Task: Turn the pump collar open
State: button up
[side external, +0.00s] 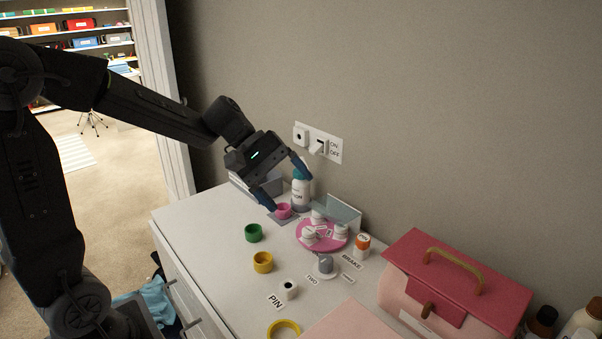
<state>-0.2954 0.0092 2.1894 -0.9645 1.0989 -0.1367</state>
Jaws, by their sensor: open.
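A white bottle (301,196) with a dark label stands upright at the back of the white counter, near the wall. A teal part, which looks like the pump collar (299,174), shows at its top, partly hidden by my gripper. My gripper (289,191) is open and tilted down to the right, with its blue fingers spread. In this view one finger overlaps the bottle's top and the other is to its lower left. I cannot tell whether either touches the bottle, or how far the collar is turned.
A pink cup (283,211) stands near the bottle. A pink turntable (331,246) carries white jars, with a clear panel behind. An orange bottle (363,243), knob (326,264), and green (253,233) and yellow (263,262) rings stand around. A pink case (452,282) fills the right. A wall switch (318,147) is above.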

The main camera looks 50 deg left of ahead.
jog(key=w+a+f+n+t+h, duration=0.2)
jog(key=w+a+n+t, duration=0.1)
jog(key=w+a+n, duration=0.3)
jog(key=n+t+y, duration=0.6)
jog(key=n+t, duration=0.5)
jog(key=n, duration=0.5)
send_near(294, 174)
jog(key=x, duration=1.2)
jog(key=shift+w, duration=0.35)
jog(key=shift+r, duration=0.1)
jog(key=c, duration=1.3)
